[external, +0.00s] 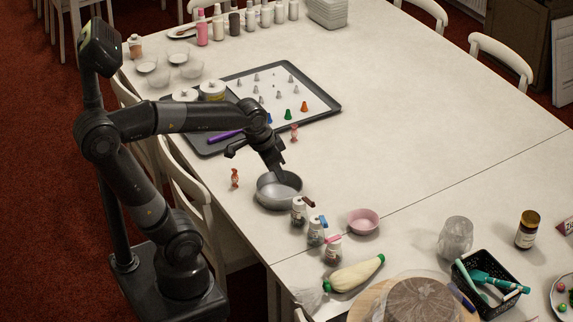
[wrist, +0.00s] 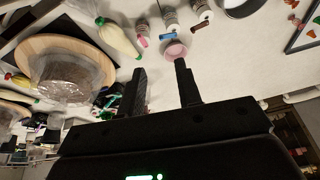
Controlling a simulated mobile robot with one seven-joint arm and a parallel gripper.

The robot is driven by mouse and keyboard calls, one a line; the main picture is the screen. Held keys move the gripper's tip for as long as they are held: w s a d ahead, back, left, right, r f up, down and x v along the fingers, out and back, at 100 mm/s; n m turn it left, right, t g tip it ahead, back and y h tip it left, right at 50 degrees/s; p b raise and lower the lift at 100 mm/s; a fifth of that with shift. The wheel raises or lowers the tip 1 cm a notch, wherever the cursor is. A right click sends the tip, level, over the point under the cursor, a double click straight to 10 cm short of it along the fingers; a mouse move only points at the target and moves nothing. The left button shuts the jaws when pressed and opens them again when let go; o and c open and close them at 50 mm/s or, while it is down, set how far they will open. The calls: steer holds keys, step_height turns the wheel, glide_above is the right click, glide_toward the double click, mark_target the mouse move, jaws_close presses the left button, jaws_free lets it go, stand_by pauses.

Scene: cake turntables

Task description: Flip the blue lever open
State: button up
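A small clear jar (external: 315,236) with a white cap and a blue lever (external: 323,222) stands in the middle of a row of three jars near the table's front edge. The blue lever also shows in the wrist view (wrist: 168,37). Whether the lever is up or down is too small to tell. My gripper (external: 281,170) hangs over the metal pan, behind and left of the jars, apart from the lever. In the wrist view, my gripper's two fingers (wrist: 162,78) stand apart with nothing between them.
A jar with a brown lever (external: 299,212) and a jar with a pink lever (external: 333,250) flank the blue one closely. A metal pan (external: 263,204) and pink bowl (external: 363,226) are close. A piping bag (external: 354,275) lies in front. The table's right-centre is clear.

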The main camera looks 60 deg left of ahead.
steer(key=w+f+m+g, duration=0.2)
steer(key=w+f, duration=0.2)
steer(key=w, duration=0.4)
steer(key=m+g, duration=0.2)
glide_toward(326, 223)
step_height(326, 223, down, 8)
steer(key=shift+c, duration=0.2)
jaws_close()
